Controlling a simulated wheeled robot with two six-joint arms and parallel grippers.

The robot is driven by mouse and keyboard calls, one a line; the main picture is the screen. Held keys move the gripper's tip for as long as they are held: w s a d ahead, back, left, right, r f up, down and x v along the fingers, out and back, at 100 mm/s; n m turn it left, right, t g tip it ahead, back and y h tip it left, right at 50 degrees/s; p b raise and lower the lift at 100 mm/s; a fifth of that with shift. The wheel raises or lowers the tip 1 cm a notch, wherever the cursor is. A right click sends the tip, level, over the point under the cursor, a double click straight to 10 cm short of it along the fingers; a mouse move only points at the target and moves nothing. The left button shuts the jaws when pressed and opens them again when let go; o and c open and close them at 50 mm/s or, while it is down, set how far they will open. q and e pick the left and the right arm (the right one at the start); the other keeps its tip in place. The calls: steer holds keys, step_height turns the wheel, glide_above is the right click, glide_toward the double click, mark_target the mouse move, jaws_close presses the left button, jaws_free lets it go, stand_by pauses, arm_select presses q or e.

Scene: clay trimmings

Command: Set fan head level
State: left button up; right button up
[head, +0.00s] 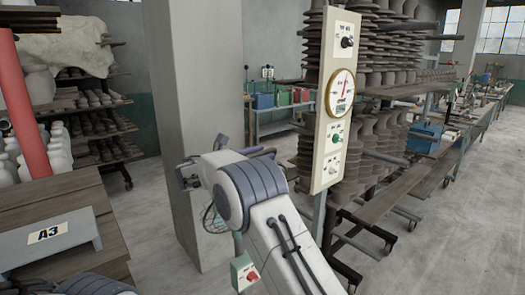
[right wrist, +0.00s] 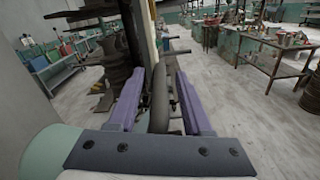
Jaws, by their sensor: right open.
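The fan shows only in part in the head view: a thin wire cage (head: 211,217) behind my right wrist. My left gripper is out of view.
A tall panel with a dial (head: 341,95) stands right of my right arm. A concrete pillar (head: 190,90) is behind it. An A3 bench (head: 55,255) is at left, pottery racks (head: 395,60) at right. Open floor lies at the lower right.

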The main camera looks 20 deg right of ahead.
steer(key=shift+w+d, duration=0.1)
steer(key=shift+d, duration=0.25)
jaws_close()
steer(key=shift+f, duration=0.1)
stand_by(1.1)
